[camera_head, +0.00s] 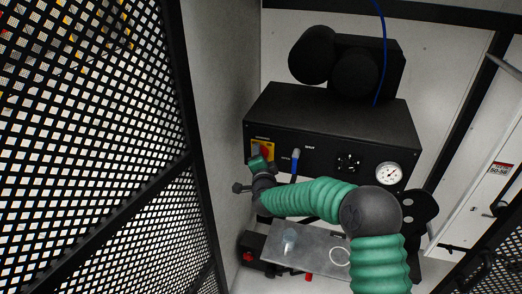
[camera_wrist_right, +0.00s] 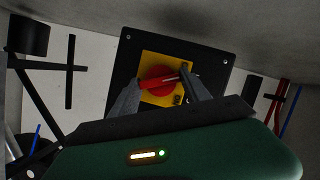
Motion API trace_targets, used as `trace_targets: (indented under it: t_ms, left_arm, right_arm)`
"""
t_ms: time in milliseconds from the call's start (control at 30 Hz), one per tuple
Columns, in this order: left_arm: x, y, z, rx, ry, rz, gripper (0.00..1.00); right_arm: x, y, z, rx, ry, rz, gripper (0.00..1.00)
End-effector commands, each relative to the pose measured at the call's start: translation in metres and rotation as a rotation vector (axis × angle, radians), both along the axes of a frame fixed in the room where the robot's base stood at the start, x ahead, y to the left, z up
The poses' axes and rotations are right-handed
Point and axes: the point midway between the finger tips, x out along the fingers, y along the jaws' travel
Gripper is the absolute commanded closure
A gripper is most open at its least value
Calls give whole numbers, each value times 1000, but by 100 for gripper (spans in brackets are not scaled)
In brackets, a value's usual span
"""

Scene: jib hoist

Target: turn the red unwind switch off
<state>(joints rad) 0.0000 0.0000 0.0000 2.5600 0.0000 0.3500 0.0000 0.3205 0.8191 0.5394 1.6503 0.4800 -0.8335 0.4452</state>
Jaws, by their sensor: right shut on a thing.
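The red unwind switch (camera_wrist_right: 152,80) is a round red knob on a yellow plate (camera_wrist_right: 148,60). In the head view the red switch (camera_head: 265,150) shows at the left end of the black control box (camera_head: 335,130), partly hidden by my right gripper (camera_head: 260,164). In the right wrist view the fingers of my right gripper (camera_wrist_right: 160,84) are on either side of the knob and shut on it. The red handle bar across the knob looks tilted, its right end higher. My left gripper is not in view.
A blue-handled lever (camera_head: 295,158), a black dial (camera_head: 348,162) and a round gauge (camera_head: 389,174) sit on the box right of the switch. A perforated black panel (camera_head: 90,130) stands at the left. A metal plate (camera_head: 305,250) lies below the arm.

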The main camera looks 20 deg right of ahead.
Motion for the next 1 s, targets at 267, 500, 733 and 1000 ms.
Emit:
trace_targets:
  t_ms: [267, 500, 733, 1000]
  left_arm:
    - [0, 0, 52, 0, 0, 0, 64]
    - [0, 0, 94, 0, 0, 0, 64]
    - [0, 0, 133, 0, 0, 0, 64]
    - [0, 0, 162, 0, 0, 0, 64]
  right_arm:
    - [-1, 4, 5, -215, 158, 6, 86]
    - [0, 5, 6, -404, 286, 7, 86]
    - [0, 7, 5, -583, 407, 9, 86]
    - [0, 7, 1, -762, 528, 9, 86]
